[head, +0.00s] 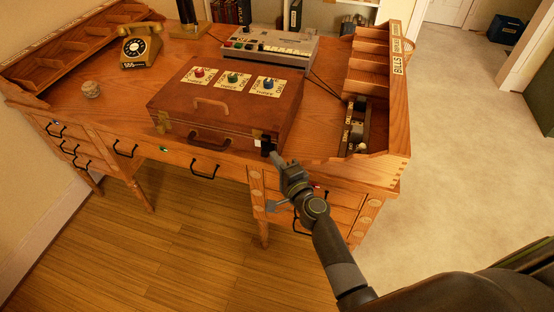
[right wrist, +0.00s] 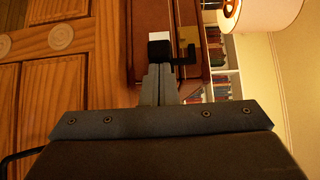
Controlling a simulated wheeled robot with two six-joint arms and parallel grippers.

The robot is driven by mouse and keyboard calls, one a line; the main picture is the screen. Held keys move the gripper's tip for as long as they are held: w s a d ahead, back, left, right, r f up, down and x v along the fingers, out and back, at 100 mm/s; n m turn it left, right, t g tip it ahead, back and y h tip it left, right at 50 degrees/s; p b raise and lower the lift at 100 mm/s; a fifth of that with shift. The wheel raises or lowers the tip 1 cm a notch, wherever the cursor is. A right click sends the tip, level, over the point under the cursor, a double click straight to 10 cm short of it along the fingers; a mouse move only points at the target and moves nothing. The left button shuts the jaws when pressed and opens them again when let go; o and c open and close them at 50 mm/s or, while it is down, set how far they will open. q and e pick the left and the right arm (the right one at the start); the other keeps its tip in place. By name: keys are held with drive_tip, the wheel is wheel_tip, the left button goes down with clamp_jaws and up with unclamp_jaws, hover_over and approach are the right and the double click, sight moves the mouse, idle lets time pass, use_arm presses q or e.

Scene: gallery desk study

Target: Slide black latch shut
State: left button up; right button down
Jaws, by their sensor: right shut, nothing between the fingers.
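A brown wooden case (head: 225,112) lies closed on the desk, with a handle on its front. The black latch (head: 267,147) is on the front face near the case's right corner, next to a white patch; it also shows in the right wrist view (right wrist: 160,50). My right gripper (head: 277,158) is shut and empty, its fingertips right at the latch. In the right wrist view the closed fingers (right wrist: 160,76) reach up to the black part; I cannot tell whether they touch it. My left gripper is not in view.
The wooden desk (head: 110,110) has drawers with black handles below its front edge. A slotted rack (head: 375,75) borders the right side.

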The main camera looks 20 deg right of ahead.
drive_tip(key=shift+w+a+b, duration=0.2)
drive_tip(key=shift+w+a, duration=0.2)
drive_tip(key=shift+a, duration=0.2)
drive_tip(key=shift+w+a+b, duration=0.2)
drive_tip(key=shift+w+a, duration=0.15)
drive_tip(key=shift+a, duration=0.2)
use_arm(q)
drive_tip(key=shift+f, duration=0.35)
